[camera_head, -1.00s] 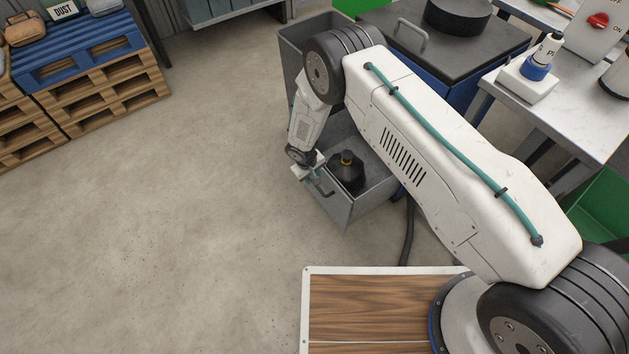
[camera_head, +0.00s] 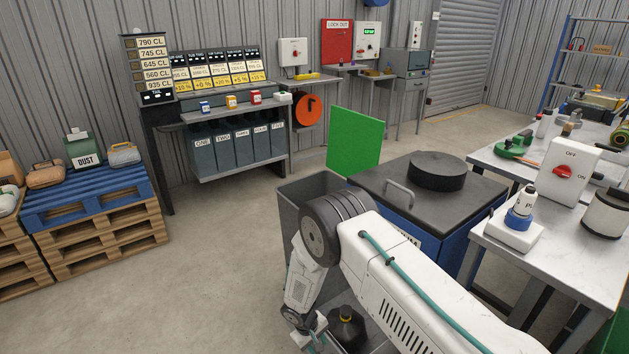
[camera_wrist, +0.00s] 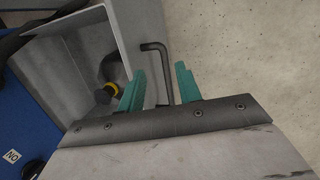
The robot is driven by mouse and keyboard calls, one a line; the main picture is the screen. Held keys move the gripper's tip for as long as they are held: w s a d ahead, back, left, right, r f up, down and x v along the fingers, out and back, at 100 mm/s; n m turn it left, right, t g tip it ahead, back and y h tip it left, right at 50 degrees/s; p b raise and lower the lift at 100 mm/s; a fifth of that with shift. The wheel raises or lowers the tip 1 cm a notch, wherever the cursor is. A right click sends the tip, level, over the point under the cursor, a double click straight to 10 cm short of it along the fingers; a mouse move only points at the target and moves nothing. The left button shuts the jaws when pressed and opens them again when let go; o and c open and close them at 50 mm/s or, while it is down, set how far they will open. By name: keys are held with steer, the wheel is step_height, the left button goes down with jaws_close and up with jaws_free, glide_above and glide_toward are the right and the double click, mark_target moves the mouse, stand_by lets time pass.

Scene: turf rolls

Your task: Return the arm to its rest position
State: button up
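My arm reaches down at the lower middle of the head view, and my gripper (camera_head: 316,334) is low beside the open grey drawer. In the wrist view, the two teal fingers of my gripper (camera_wrist: 160,88) stand apart. The drawer's dark bent handle (camera_wrist: 155,47) shows in the gap between them, with space on both sides; I cannot tell whether either finger touches it. The bottle also shows in the head view (camera_head: 346,325), partly cut off by my arm.
A blue cabinet with a dark top (camera_head: 455,195) stands behind my arm. A white-topped bench (camera_head: 500,257) is on the right. Pallets (camera_head: 90,205) are at the left, and a board and shelf unit (camera_head: 215,112) stands at the wall. The floor (camera_head: 190,280) to the left is clear.

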steer(key=s+d+r+m+g, duration=0.1)
steer(key=s+d+r, duration=0.35)
steer(key=r, duration=0.95)
steer(key=s+d+r+m+g, duration=0.1)
steer(key=s+d+r, duration=0.35)
steer(key=r, duration=0.85)
steer(key=s+d+r+m+g, duration=0.15)
steer(key=d+r, duration=0.45)
steer(key=r, duration=0.8)
steer(key=s+d+r+m+t+y, duration=0.1)
steer(key=s+d+r, duration=0.4)
steer(key=s+r, duration=0.5)
steer(key=s+d+r+m+t+y, duration=0.2)
steer(key=s+d+r, duration=0.4)
steer(key=s+r, duration=0.5)
steer(key=shift+s+m+t, duration=0.4)
steer(key=shift+m+t, duration=0.15)
steer(key=shift+t, duration=0.3)
